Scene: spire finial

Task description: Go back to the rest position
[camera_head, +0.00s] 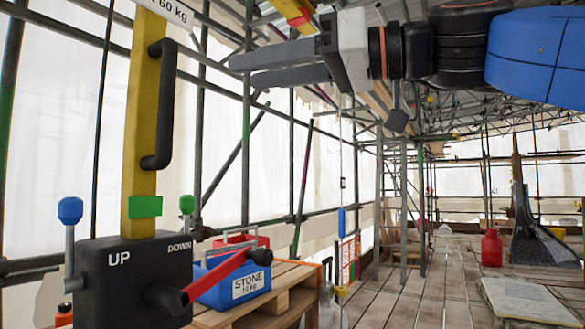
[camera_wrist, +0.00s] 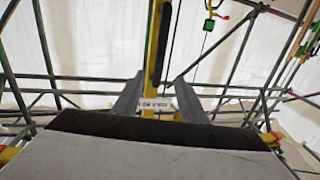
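My gripper (camera_head: 232,70) is at the top centre of the head view, pointing left. Its two grey fingers are apart with nothing between them. In the wrist view the open fingers (camera_wrist: 158,95) frame a yellow post (camera_wrist: 152,60) and a white label (camera_wrist: 158,103) that lie beyond them. In the head view the yellow post (camera_head: 140,115), with a black handle (camera_head: 162,105), stands left of my gripper, with a visible gap between. My blue and black arm reaches in from the upper right.
A black UP/DOWN control box (camera_head: 120,280) with a red lever (camera_head: 215,275) stands at the lower left. A blue STONE box (camera_head: 232,285) sits on a wooden pallet (camera_head: 290,290). Scaffold poles (camera_head: 246,130) stand behind. A red gas bottle (camera_head: 491,248) is at the right. The plank floor (camera_head: 430,290) is mostly clear.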

